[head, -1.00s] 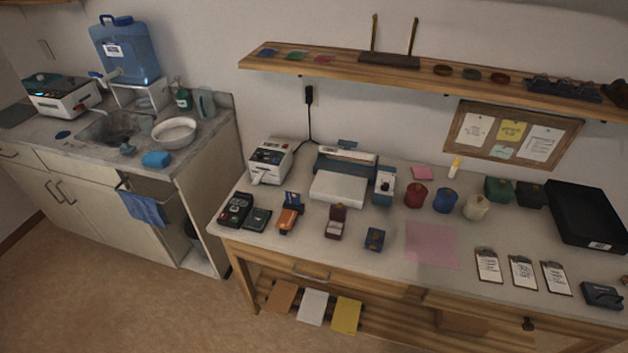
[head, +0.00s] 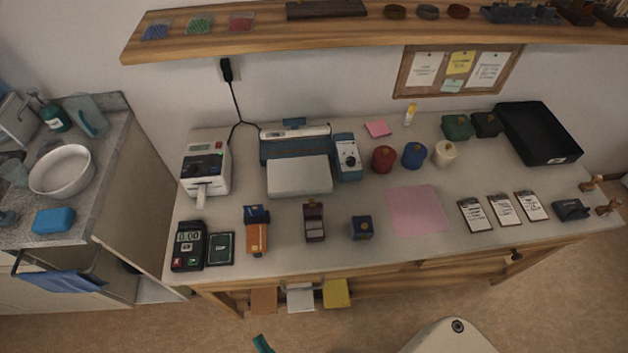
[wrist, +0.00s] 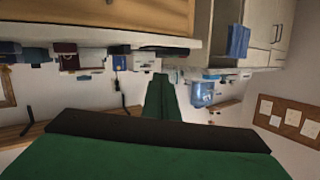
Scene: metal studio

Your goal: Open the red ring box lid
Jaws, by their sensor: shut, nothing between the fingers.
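The red ring box (head: 314,222) is small and dark red. It sits near the front edge of the table in the head view, between the orange stapler-like object and a small blue box. It shows a taller back part with a pale patch, like a raised lid, but it is too small to be sure of the lid's angle. My gripper (wrist: 160,85) has green fingers, pressed together and empty in the wrist view. Its green tip also shows at the bottom of the head view (head: 263,343), in front of the table and apart from the box.
The small blue box (head: 361,228) stands right of the red box, the orange object (head: 256,235) left of it. A pink sheet (head: 417,209) lies to the right. A wooden shelf (head: 370,32) overhangs the table's back.

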